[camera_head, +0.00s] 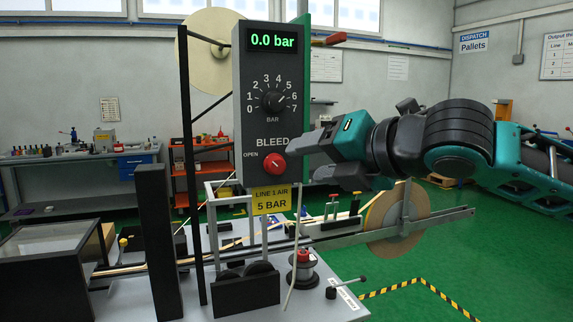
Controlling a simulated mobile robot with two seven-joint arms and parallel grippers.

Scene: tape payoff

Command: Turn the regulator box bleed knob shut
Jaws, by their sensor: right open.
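The grey regulator box (248,110) stands upright in the middle of the head view. Its green display reads 0.0 bar. The red bleed knob (273,167) is low on its front, under the word BLEED and beside the word OPEN. My right gripper (312,158) comes in from the right with its fingers pointing left. It is open and empty. Its upper finger overlaps the box's right edge in the picture, close to the knob, and the lower finger is just right of the box. I cannot tell whether a finger touches the knob. My left gripper is not in view.
A black pressure dial (273,101) sits above the knob, and a yellow 5 BAR label (271,199) hangs below. A tape reel (397,224) stands on a rail at right. The bench (340,305) holds rollers and a spool. Green floor (500,235) is open at right.

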